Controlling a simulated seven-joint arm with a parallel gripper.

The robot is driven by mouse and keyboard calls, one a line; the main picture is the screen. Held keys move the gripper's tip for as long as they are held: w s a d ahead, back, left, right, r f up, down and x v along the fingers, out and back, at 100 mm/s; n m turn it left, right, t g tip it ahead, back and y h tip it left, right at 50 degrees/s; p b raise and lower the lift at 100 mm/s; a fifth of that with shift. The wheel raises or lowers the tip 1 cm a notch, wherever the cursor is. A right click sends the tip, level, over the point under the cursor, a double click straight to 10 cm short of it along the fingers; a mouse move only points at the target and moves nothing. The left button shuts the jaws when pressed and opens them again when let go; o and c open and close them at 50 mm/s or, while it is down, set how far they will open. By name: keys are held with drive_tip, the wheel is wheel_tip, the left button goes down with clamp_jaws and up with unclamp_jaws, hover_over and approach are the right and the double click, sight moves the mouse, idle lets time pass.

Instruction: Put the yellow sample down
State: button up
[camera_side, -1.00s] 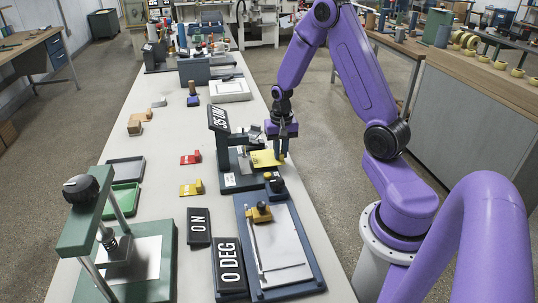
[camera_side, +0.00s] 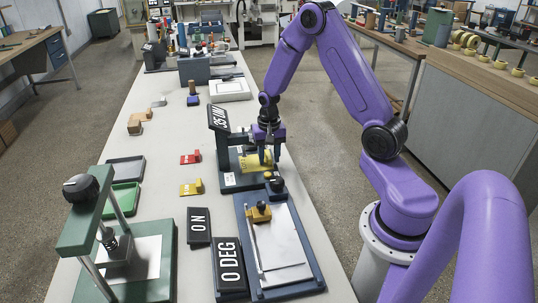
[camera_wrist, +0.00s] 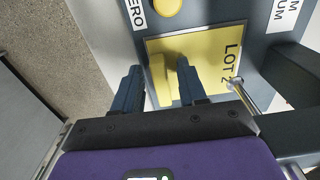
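The yellow sample (camera_side: 250,161) lies flat on the plate of the dark thickness gauge (camera_side: 229,166), the one with the tilted display. In the wrist view the sample (camera_wrist: 212,62) shows the print "LOT 2" and has a raised yellow tab. My gripper (camera_side: 270,160) is just above the sample's right part, pointing down. In the wrist view its two dark fingers (camera_wrist: 158,68) stand apart, with yellow showing between them. The fingers hide part of the sample, and whether either touches the tab I cannot tell.
A red sample (camera_side: 191,158) and another yellow piece (camera_side: 191,188) lie left of the gauge. A green tray (camera_side: 122,198) is farther left. A coating board (camera_side: 282,245) stands in front, near a green press (camera_side: 150,258). A metal rod crosses near the sample in the wrist view.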

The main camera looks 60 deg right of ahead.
idle(0.4)
wheel_tip(320, 180, up, 16)
drive_tip(key=s+a+r+n, duration=0.1)
drive_tip(key=s+a+n, duration=0.35)
drive_tip(key=a, duration=0.35)
drive_tip(key=s+a+r+n, duration=0.1)
drive_tip(key=s+a+n, duration=0.35)
drive_tip(key=a, duration=0.25)
drive_tip(key=s+a+n, duration=0.3)
drive_tip(key=s+n, duration=0.3)
drive_tip(key=s, duration=0.2)
drive_tip(key=s+a+f+n, duration=0.1)
drive_tip(key=s+a+n, duration=0.2)
drive_tip(key=s+n, duration=0.3)
drive_tip(key=shift+s+f, duration=0.15)
drive_tip(key=shift+s, duration=0.85)
drive_tip(key=shift+o, duration=1.2)
drive_tip(key=shift+s, duration=0.3)
drive_tip(key=o, duration=0.7)
drive_tip(key=shift+s+f+n, duration=0.1)
drive_tip(key=shift+s+n, duration=0.1)
drive_tip(key=shift+n, duration=0.1)
drive_tip(key=shift+o, duration=0.2)
